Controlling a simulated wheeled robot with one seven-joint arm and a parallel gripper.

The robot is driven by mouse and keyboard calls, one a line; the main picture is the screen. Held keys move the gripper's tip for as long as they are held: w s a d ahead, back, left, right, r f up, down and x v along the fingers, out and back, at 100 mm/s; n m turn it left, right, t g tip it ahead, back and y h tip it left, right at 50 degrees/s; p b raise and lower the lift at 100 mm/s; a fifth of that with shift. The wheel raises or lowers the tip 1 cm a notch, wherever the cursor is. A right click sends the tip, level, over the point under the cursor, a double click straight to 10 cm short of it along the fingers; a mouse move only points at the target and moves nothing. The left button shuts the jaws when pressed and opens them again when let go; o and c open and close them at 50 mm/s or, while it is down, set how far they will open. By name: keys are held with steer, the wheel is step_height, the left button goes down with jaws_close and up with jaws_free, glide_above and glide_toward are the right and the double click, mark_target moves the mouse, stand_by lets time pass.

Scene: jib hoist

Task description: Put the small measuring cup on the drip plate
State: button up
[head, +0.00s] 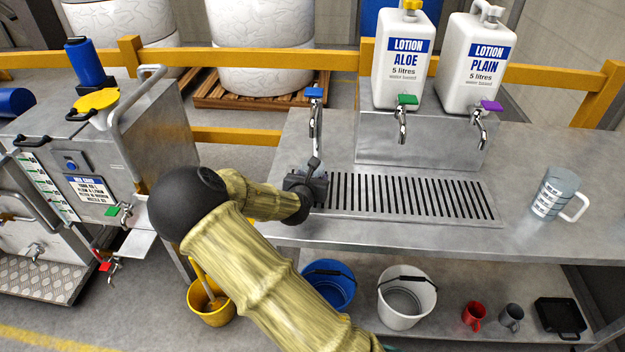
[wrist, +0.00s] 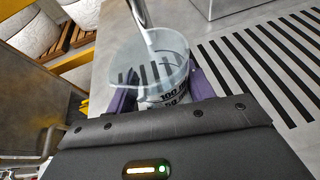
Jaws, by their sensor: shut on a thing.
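My gripper (wrist: 150,92) is shut on the small measuring cup (wrist: 148,62), a clear cup with dark volume marks, its purple fingers on either side. In the head view my gripper (head: 312,186) is at the left end of the drip plate (head: 478,204), a slotted metal grate in the counter; my wrist hides most of the cup there. The cup looks upright, its mouth under the spout of the blue-handled tap (head: 314,98). Dark slots show through the cup. I cannot tell whether its base touches the plate.
A larger measuring jug (head: 556,194) stands on the counter at right. Lotion containers marked ALOE (head: 402,62) and PLAIN (head: 472,68) stand behind the plate, with taps in front. Blue (head: 330,284) and white (head: 406,292) buckets sit below. The plate's middle and right are clear.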

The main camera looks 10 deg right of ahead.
steer(key=o, duration=1)
steer(key=shift+f, duration=0.1)
steer(key=p+v, duration=0.1)
steer(key=v, duration=1.1)
steer(key=shift+p, duration=0.3)
